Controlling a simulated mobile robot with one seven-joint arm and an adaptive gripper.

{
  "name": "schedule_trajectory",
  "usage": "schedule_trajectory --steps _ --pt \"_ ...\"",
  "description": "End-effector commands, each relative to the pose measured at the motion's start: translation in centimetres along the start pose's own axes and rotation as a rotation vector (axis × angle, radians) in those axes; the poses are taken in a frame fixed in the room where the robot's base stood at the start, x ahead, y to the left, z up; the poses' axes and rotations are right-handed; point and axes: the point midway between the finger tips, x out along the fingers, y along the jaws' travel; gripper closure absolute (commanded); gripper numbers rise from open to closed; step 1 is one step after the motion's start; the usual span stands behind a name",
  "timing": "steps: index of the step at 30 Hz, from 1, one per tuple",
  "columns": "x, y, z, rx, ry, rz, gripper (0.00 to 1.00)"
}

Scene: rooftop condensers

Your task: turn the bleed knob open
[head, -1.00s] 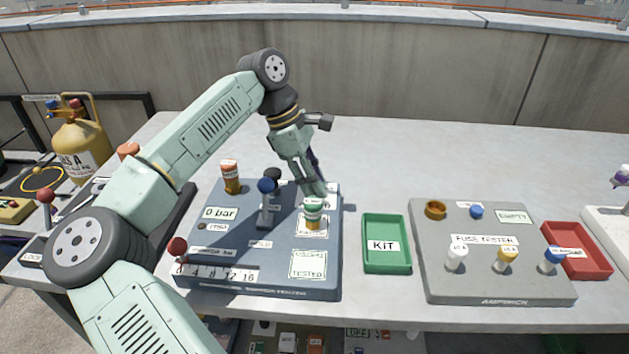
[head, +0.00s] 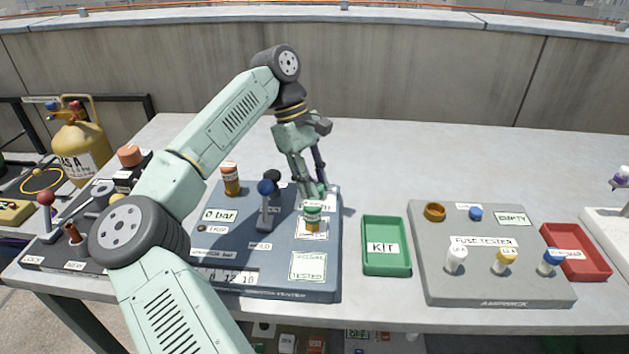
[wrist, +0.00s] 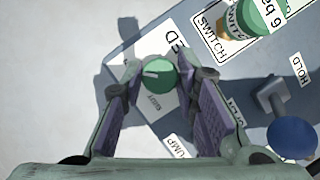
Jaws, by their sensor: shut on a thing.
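The bleed knob (wrist: 160,75) is a small round green knob with a white line across its top, beside a partly covered label at the back right of the blue-grey tester panel (head: 325,265). My gripper (wrist: 160,88) points down at it, one finger on each side, and is shut on the knob. In the head view my gripper (head: 313,191) stands behind the green-capped switch cylinder (head: 313,218), and its fingers mostly hide the knob.
A blue-ball lever (head: 266,188) and an orange cylinder (head: 231,178) stand on the same panel to the left. The green kit tray (head: 386,270) and grey fuse tester (head: 480,295) lie to the right. Bare table lies behind.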

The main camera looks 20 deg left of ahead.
Motion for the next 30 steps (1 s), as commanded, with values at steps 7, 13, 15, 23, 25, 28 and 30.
schedule_trajectory --steps 7,13,15,23,25,28,30 --pt "0.0 0.0 0.0 0.002 0.000 0.000 1.00" --pt "0.0 0.0 0.0 0.001 0.000 0.000 0.61" --pt "0.0 0.0 0.0 0.000 0.000 0.000 0.56" --pt "0.0 0.0 0.0 0.000 0.000 0.000 0.52" --pt "0.0 0.0 0.0 0.000 0.000 0.001 0.52" --pt "-0.4 0.0 0.0 -0.001 0.001 0.001 0.52" --pt "-1.2 0.1 0.0 -0.001 0.002 0.002 0.52"
